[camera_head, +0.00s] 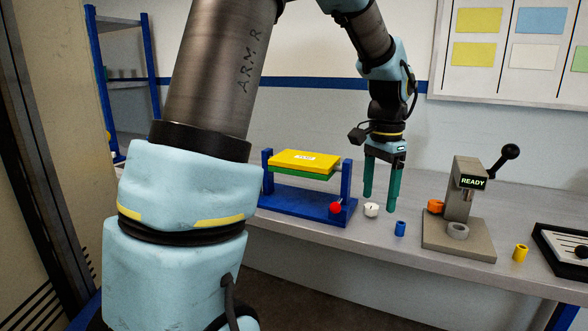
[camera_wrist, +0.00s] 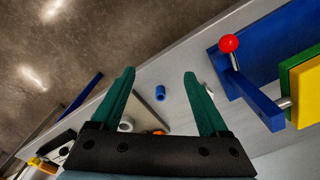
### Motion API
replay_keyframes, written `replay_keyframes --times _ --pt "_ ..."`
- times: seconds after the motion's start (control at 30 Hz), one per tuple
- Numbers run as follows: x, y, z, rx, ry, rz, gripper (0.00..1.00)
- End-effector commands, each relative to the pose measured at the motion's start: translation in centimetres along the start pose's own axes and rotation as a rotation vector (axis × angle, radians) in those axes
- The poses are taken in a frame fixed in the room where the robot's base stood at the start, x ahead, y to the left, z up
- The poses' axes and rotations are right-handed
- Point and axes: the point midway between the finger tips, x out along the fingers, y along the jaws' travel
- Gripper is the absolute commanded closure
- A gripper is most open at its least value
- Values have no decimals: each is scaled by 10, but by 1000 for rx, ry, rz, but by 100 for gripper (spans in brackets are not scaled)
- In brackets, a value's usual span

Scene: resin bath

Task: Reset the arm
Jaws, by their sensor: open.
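My gripper (camera_head: 380,184) hangs from the arm above the grey bench, its two green fingers pointing down. In the wrist view my gripper (camera_wrist: 160,78) has its fingers wide apart with nothing between the tips. A blue ring-shaped piece (camera_head: 400,228) stands on the bench to the right of the fingers in the head view. It also shows in the wrist view (camera_wrist: 161,93), lower down between the fingers and apart from them. A white round piece (camera_head: 371,209) sits on the bench near the fingers.
A blue stand (camera_head: 300,206) with a yellow plate (camera_head: 304,161) and a red knob (camera_head: 336,208) is left of the gripper. A grey press (camera_head: 459,238) marked READY, with an orange piece (camera_head: 435,206), stands right. A yellow piece (camera_head: 520,253) and a black-edged tray (camera_head: 541,240) lie further right.

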Motion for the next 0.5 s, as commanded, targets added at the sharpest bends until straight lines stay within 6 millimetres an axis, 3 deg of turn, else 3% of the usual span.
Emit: replay_keyframes --times 0.27,0.37,0.5 --pt "16 -31 60 -231 20 -17 22" --pt "25 -43 92 -357 32 -24 22" --pt "40 -54 152 -582 57 -39 22"
